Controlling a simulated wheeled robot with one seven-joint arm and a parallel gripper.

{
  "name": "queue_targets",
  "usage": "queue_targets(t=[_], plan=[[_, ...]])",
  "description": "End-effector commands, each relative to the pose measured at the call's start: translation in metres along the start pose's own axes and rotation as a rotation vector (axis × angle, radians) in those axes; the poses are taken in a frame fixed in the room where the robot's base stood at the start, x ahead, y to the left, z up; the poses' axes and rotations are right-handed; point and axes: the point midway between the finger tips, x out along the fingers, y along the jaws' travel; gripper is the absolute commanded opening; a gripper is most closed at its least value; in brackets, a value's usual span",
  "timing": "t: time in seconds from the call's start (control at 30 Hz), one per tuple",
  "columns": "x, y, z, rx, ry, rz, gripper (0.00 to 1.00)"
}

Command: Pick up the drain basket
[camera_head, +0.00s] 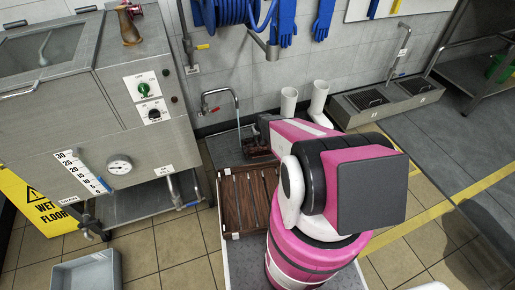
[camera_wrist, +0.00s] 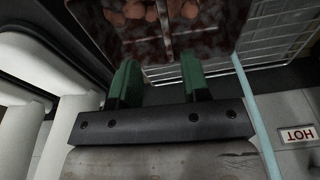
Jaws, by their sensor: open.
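In the wrist view, a dark, mottled red-brown basket-like thing (camera_wrist: 180,42) with rounded brown lumps in it lies just beyond my fingertips; I take it for the drain basket. Its near edge is close to the fingers, and I cannot tell if they touch it. My gripper (camera_wrist: 160,78) is open, with two green fingers spread apart and nothing visibly clamped between them. In the head view, a dark reddish shape (camera_head: 255,147) shows below the tap, left of my pink arm. My arm hides much of that area and the fingers there.
A pale wire grid (camera_wrist: 275,40) lies behind the basket. White boots (camera_head: 289,103) stand close to my arm by the wall. A tap (camera_head: 218,92) rises nearby. A slatted brown wooden crate (camera_head: 232,200) is in front, with a steel mixer (camera_head: 140,110) to its left.

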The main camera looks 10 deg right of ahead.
Motion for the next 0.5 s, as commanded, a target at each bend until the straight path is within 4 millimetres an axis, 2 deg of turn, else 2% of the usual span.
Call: queue_targets(t=[0.1, 0.37, 0.5], plan=[[0.021, 0.0, -0.002, 0.0, -0.001, 0.0, 0.43], [0.038, -0.002, -0.001, 0.001, -0.001, 0.0, 0.43], [0.055, -0.006, -0.003, 0.001, -0.001, 0.0, 0.43]])
